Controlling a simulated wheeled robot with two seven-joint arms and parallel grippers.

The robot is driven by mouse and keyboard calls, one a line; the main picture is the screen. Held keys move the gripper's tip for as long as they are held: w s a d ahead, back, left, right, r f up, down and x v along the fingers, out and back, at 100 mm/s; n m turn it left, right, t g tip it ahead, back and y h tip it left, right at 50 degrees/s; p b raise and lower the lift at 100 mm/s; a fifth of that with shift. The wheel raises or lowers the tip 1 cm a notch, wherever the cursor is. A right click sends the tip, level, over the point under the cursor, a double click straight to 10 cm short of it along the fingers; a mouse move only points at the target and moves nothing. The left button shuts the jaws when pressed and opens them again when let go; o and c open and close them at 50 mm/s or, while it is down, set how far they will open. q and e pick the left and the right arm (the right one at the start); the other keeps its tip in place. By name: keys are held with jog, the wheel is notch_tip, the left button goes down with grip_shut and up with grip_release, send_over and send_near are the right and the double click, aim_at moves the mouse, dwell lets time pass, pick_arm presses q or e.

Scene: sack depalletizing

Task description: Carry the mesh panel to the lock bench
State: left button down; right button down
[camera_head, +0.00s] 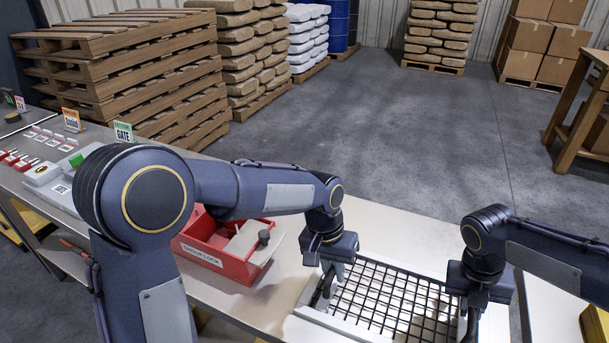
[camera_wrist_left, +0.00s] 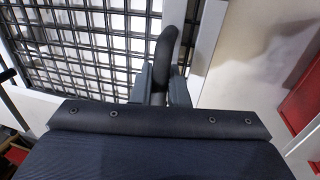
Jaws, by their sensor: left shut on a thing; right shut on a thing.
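The mesh panel (camera_head: 385,301) is a black wire grid in a pale frame, at the lower right of the head view. It lies over or just above the pale bench top (camera_head: 440,255); I cannot tell whether it touches. My left gripper (camera_head: 329,284) is shut on the panel's left side. In the left wrist view its fingers (camera_wrist_left: 160,88) close around a dark curved handle beside the mesh (camera_wrist_left: 85,45). My right gripper (camera_head: 474,312) is shut on the panel's right side, its fingertips partly hidden. No bench labelled as the lock bench can be made out.
A red group lock box (camera_head: 205,262) stands left of the panel. Signs, including a green GATE sign (camera_head: 123,132), padlocks (camera_head: 18,160) and tags lie on the left bench. Wooden pallets (camera_head: 120,65) and stacked sacks stand behind. The grey floor (camera_head: 400,130) is open. A wooden table (camera_head: 575,110) is at right.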

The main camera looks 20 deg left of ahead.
pick_arm(q)
jog(key=c, duration=1.7)
grip_release()
pick_arm(e)
jog(key=c, duration=1.7)
grip_release()
pick_arm(q)
jog(key=o, duration=0.3)
pick_arm(e)
jog(key=o, duration=0.3)
jog(key=shift+a+r, duration=0.1)
jog(key=shift+r, duration=0.2)
pick_arm(q)
notch_tip(320, 180, up, 12)
jog(key=a, duration=0.2)
jog(key=shift+a+f, duration=0.15)
pick_arm(e)
notch_tip(320, 180, up, 11)
jog(key=a, duration=0.2)
jog(key=shift+a, duration=0.1)
